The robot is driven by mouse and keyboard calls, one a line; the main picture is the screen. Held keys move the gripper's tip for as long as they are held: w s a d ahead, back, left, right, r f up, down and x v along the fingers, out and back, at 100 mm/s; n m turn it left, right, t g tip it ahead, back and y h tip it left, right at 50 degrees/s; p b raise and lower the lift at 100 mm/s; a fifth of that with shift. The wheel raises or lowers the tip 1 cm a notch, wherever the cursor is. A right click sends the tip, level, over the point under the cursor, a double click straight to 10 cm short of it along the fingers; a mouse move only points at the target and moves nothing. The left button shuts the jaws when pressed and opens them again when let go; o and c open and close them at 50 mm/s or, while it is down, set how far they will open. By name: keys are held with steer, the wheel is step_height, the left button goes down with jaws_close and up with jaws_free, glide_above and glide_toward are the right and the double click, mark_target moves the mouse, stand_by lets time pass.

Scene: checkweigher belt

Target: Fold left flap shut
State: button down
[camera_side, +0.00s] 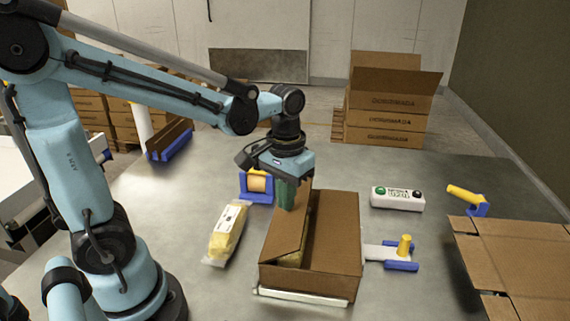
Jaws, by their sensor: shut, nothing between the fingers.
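An open brown cardboard box (320,283) stands on the grey table, right of the middle of the side view. Its left flap (285,232) is raised and tilted, and a dark gap shows between it and the right-hand panel (338,230). A bit of something yellow (291,259) shows inside the box below the left flap. My gripper (288,205) points down at the far upper end of the left flap, with its fingers shut and empty. Its greenish fingers are partly hidden, and I cannot tell whether they touch the flap.
A bagged yellow item (226,232) lies left of the box. A blue tape dispenser (257,187) stands behind it. A white button box (397,198) and a yellow-handled tool (467,196) lie to the right. A blue-and-yellow fixture (401,264) adjoins the box's right side. Flat cardboard (520,265) lies front right.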

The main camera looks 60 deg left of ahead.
mark_target(299, 206)
stand_by(0.3)
steer(key=shift+w+d+f, duration=0.45)
steer(key=shift+f, duration=0.3)
steer(key=shift+w+d+f, duration=0.45)
steer(key=shift+f, duration=0.25)
steer(key=shift+w+f, duration=0.1)
steer(key=shift+w+d+f, duration=0.2)
steer(key=shift+d+f, duration=0.1)
steer(key=shift+d, duration=0.05)
steer(key=shift+a+r, duration=0.1)
steer(key=shift+r, duration=3.45)
steer(key=shift+s, duration=0.1)
